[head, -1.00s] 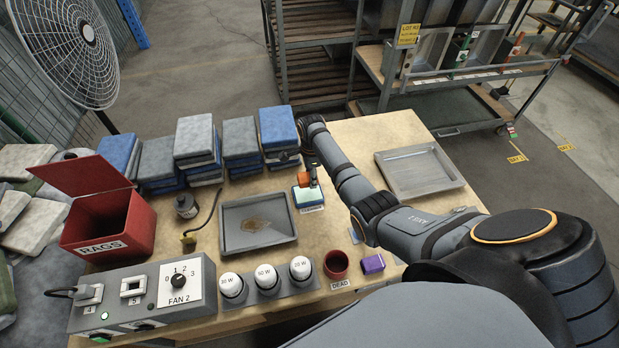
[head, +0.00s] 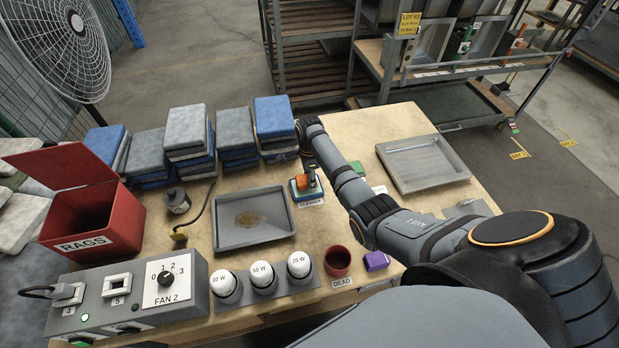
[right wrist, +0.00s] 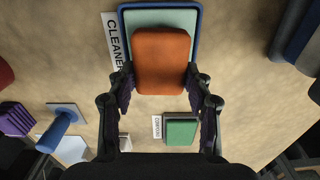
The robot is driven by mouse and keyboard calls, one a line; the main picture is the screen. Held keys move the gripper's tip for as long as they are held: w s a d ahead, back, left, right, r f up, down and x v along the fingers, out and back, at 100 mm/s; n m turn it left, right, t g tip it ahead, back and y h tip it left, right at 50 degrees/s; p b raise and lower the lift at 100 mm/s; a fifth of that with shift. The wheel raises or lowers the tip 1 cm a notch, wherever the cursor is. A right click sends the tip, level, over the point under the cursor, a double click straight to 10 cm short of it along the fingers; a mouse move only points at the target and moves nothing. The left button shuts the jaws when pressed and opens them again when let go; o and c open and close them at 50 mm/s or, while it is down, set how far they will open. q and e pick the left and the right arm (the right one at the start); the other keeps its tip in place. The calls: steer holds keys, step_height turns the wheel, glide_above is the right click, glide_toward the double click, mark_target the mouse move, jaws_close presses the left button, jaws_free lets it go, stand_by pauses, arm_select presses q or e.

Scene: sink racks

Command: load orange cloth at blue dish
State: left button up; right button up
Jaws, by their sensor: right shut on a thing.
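The orange cloth (right wrist: 162,62), a rounded block-like pad, is between the fingers of my right gripper (right wrist: 161,78) in the right wrist view. The gripper is shut on it. In the head view the orange cloth (head: 308,181) shows at the end of my right arm, over the blue dish (head: 297,196). The blue dish (right wrist: 198,30) has a blue rim and a pale green inside, beside a CLEANER label. The cloth covers its near middle part; I cannot tell whether they touch. My left gripper is not in view.
A grey tray (head: 220,245) with a brown stain lies left of the dish. Stacks of grey and blue cloths (head: 273,118) stand behind. A green pad (right wrist: 181,131) lies near the gripper. An empty metal tray (head: 388,160) is at right. A red RAGS bin (head: 122,215) stands at left.

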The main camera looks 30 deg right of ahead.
steer(key=shift+f+b, duration=0.3)
steer(key=shift+f, duration=0.2)
stand_by(0.7)
steer(key=shift+p, duration=0.3)
stand_by(1.3)
step_height(320, 180, up, 7)
steer(key=p, duration=0.8)
steer(key=shift+r, duration=0.1)
steer(key=shift+f, duration=0.25)
steer(key=shift+f+b, duration=0.7)
steer(key=shift+b, duration=0.15)
steer(key=shift+r, duration=0.1)
